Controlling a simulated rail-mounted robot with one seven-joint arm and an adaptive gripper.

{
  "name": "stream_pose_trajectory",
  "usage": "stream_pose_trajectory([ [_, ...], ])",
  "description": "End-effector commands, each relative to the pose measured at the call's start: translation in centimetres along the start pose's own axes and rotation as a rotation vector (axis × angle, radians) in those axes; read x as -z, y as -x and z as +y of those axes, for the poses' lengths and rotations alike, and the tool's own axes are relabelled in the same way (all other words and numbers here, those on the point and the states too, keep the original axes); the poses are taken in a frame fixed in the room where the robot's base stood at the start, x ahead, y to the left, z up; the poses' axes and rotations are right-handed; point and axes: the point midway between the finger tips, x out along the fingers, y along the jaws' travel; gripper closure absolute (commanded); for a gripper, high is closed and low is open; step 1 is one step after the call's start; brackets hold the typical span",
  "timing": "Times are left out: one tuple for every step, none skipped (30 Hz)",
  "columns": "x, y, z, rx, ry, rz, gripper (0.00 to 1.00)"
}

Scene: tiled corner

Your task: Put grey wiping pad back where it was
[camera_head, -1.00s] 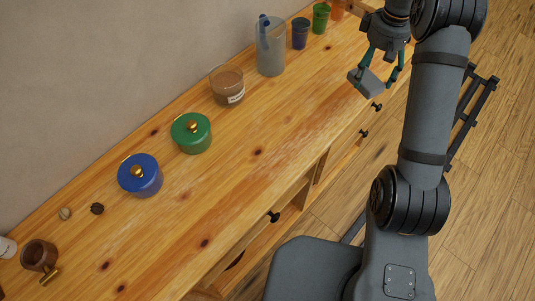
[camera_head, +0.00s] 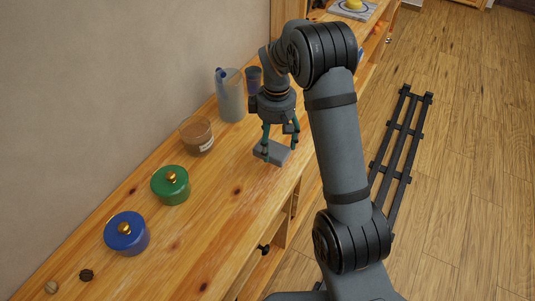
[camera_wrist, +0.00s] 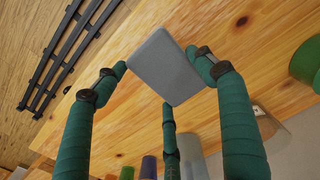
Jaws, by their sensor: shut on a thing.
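The grey wiping pad (camera_head: 271,152) is a small flat block held over the wooden counter, near its front edge. It also shows in the wrist view (camera_wrist: 165,66), between the green fingers. My gripper (camera_head: 278,146) is shut on the pad from above, with fingers at its sides. The pad looks tilted, and I cannot tell whether it touches the counter. The arm hides part of the counter behind the gripper.
A black rack (camera_head: 401,145) lies on the floor at right. Counter right of the pots is clear.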

Motion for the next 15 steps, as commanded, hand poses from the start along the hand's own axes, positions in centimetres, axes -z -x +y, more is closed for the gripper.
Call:
stream_pose_trajectory([
  [0.6,-0.4,-0.5,0.002,0.002,-0.003,0.54],
  [0.9,-0.6,-0.7,0.001,0.002,-0.002,0.54],
  [1.2,-0.8,-0.9,0.001,0.002,-0.001,0.54],
  [1.4,-1.0,-1.1,0.001,0.001,-0.001,0.54],
  [1.5,-1.1,-1.1,0.0,0.0,-0.001,0.54],
  [1.6,-1.2,-1.2,0.0,-0.001,-0.001,0.54],
  [1.7,-1.4,-1.2,0.0,-0.001,-0.001,0.54],
  [1.7,-1.6,-1.3,0.001,-0.001,-0.002,0.54],
  [1.6,-2.1,-1.3,0.002,-0.002,-0.003,0.54],
  [1.6,-2.6,-1.3,0.003,-0.001,-0.004,0.54],
  [1.6,-3.1,-1.4,0.003,-0.001,-0.004,0.54],
  [1.6,-3.6,-1.4,0.003,-0.001,-0.004,0.54],
  [1.6,-4.1,-1.3,0.003,-0.001,-0.004,0.54],
  [1.7,-4.4,-1.3,0.002,-0.001,-0.003,0.54],
  [1.7,-4.8,-1.4,0.002,-0.001,-0.002,0.54],
])
